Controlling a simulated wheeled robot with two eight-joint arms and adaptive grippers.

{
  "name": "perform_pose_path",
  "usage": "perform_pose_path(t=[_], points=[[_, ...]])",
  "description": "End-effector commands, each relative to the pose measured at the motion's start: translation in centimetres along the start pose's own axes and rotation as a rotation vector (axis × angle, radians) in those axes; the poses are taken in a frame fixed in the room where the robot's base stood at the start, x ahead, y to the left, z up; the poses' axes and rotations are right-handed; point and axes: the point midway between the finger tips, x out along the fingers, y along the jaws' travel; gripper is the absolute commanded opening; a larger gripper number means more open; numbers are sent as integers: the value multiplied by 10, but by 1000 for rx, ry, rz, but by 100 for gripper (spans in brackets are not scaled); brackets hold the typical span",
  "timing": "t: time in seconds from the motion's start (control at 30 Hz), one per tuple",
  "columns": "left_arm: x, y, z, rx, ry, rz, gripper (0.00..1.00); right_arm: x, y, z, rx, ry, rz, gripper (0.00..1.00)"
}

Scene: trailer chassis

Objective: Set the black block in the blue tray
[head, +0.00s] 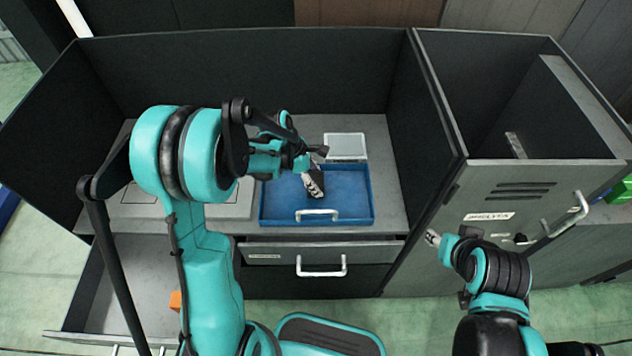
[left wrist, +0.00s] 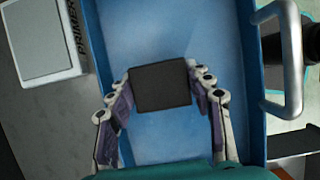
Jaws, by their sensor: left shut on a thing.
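The black block (left wrist: 160,86) is a dark, square-faced piece between the two fingers of my left gripper (left wrist: 160,98) in the left wrist view. The gripper is shut on it. In the head view my left gripper (head: 315,186) reaches over the blue tray (head: 350,185), and I cannot make out the block clearly there. The blue tray (left wrist: 165,30) fills the background behind the block in the left wrist view. How far the block is above the tray floor I cannot tell. My right gripper (head: 432,238) is beside the grey cabinet, away from the tray; its jaws are unclear.
A white box marked PRIMER (left wrist: 42,38) stands against the tray; it also shows behind the tray in the head view (head: 345,146). The tray has a white handle (head: 317,213) at its front. An open drawer (head: 130,285) at the left holds an orange piece (head: 175,301).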

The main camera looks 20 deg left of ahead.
Motion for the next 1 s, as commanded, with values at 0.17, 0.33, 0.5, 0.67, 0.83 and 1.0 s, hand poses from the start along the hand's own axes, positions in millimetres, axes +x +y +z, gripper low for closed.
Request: perform_pose_path(t=[0.17,0.33,0.5,0.67,0.83,1.0], points=[[-1,0,0,0,1,0,16,-1,0,-1,0,0,0,40],[1,0,0,0,1,0,72,1,0,0,0,0,0,40],[1,0,0,0,1,0,72,1,0,0,0,0,0,40],[0,0,0,0,1,0,72,0,0,0,0,0,0,40],[-19,0,2,0,1,0,72,-7,0,-5,0,0,0,40],[-58,0,2,-2,1,1,72,-18,0,-13,0,0,0,40]])
